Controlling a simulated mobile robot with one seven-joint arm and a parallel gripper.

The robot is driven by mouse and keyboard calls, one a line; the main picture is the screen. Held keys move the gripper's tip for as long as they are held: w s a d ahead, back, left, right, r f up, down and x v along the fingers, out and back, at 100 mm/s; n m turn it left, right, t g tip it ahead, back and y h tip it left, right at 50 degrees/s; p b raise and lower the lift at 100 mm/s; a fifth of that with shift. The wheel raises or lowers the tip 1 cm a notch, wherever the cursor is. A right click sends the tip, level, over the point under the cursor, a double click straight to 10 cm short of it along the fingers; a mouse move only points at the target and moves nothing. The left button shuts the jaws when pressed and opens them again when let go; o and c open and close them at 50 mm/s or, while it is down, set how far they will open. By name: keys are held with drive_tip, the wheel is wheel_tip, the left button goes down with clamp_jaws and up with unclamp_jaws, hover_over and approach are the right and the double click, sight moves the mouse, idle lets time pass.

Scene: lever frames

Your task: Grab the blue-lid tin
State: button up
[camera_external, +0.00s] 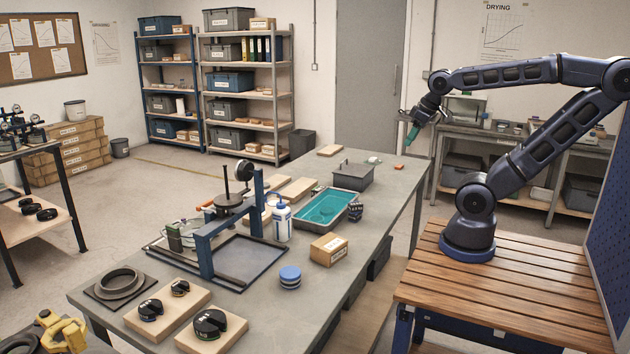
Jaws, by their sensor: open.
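The blue-lid tin (290,277) is a small round tin with a blue top. It stands upright on the grey workbench (255,305), near the front, left of and in front of a small cardboard box. My gripper (411,128) is open, raised above the far right end of the bench. It is well apart from the tin, which lies far to its lower left in the picture. A teal-green part shows at the gripper's end; it is too small to tell what it is.
The cardboard box (328,249) stands close to the tin. A blue-framed press (205,250), a white bottle (282,222), a teal tray (354,198) and a dark lidded bin (353,175) stand farther back. Wooden boards (212,331) with black round parts lie at the front left. Bare bench surrounds the tin's front.

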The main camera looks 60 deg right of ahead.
drive_tip(key=o, duration=0.7)
drive_tip(key=shift+c, duration=0.2)
drive_tip(key=w+a+m+g, duration=0.2)
drive_tip(key=w+a+m, duration=0.3)
drive_tip(key=w+a, duration=0.55)
drive_tip(key=m+g, duration=0.3)
drive_tip(key=m, duration=0.9)
hover_over(291, 271)
wheel_tip(291, 271, down, 21)
drive_tip(key=shift+f, duration=5.65)
